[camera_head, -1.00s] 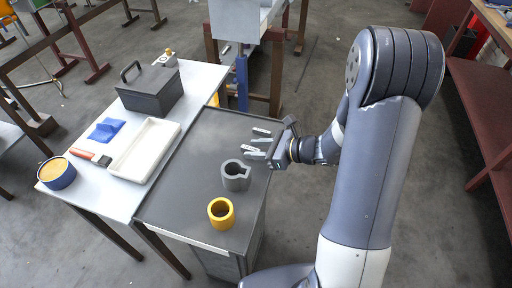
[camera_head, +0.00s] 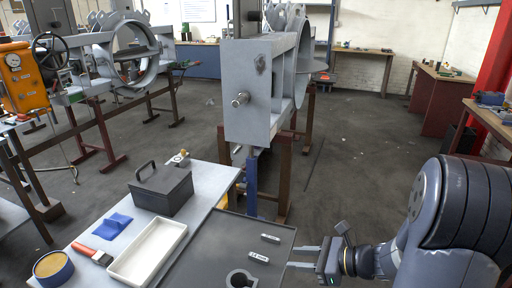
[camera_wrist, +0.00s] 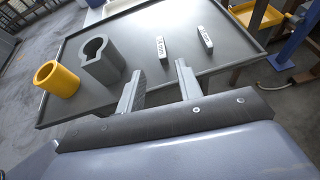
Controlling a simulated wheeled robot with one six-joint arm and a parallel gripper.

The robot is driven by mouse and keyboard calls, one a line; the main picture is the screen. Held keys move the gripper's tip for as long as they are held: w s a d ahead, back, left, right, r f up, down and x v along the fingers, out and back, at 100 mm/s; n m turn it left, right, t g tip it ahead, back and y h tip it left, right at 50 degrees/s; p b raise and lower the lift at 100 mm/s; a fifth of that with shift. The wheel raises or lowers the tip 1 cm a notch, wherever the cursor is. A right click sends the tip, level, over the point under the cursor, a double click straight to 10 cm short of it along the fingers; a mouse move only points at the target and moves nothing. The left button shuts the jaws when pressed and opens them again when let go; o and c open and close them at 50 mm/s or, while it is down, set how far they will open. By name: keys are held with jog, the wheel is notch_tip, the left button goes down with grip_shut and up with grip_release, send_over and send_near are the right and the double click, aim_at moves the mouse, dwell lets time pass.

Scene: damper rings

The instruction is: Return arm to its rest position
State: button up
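My gripper (camera_head: 306,258) is at the right edge of the dark tabletop in the head view. In the wrist view my gripper (camera_wrist: 158,90) shows two fingers spread apart with nothing between them. A grey ring with a slot (camera_wrist: 101,62) stands on the dark tabletop (camera_wrist: 140,30), beside a yellow ring (camera_wrist: 57,79). In the head view the grey ring (camera_head: 240,279) is cut by the bottom edge, and the yellow ring is out of frame. Two small pale labelled blocks, one on the left (camera_wrist: 161,48) and one on the right (camera_wrist: 205,38), lie beyond the fingers.
A pale table (camera_head: 207,185) adjoins on the left. It holds a dark lidded box (camera_head: 161,190), a white tray (camera_head: 147,252), a blue piece (camera_head: 111,226), a red-handled brush (camera_head: 92,254) and a round tin (camera_head: 53,268). A large grey machine (camera_head: 262,100) stands behind.

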aim_at(262, 258)
jog(key=x, duration=1)
jog(key=shift+w+a+f, duration=0.1)
jog(key=shift+a+f, duration=0.05)
jog(key=shift+f, duration=0.35)
jog(key=shift+w+a+f, duration=0.1)
jog(key=shift+f, duration=0.05)
jog(key=shift+r, duration=0.9)
